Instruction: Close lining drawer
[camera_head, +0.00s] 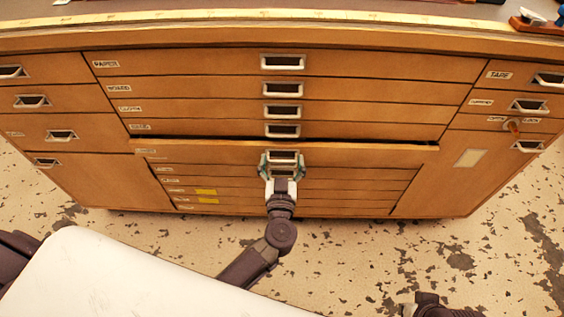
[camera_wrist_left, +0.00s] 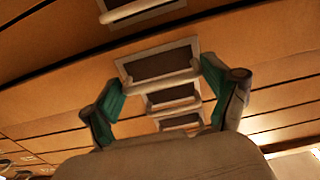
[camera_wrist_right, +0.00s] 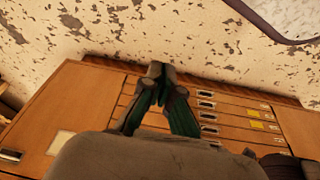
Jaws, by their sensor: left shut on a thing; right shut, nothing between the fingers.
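A wide wooden drawer (camera_head: 220,154) in the lower middle of the cabinet stands out slightly from the front, with a dark gap above it. Its small label (camera_head: 147,152) is too small to read, so I cannot tell if it says lining. My left gripper (camera_head: 282,161) is at this drawer's metal handle (camera_head: 283,156), its fingers at the two ends. In the left wrist view, the green-padded fingers (camera_wrist_left: 162,78) bracket a handle (camera_wrist_left: 158,67). My right gripper (camera_wrist_right: 157,72) is shut and empty in the right wrist view, away from the drawer.
Other wide drawers (camera_head: 200,66) above look closed, and several lie below, two with yellow labels (camera_head: 206,191). Narrow side drawers (camera_head: 50,101) flank them.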

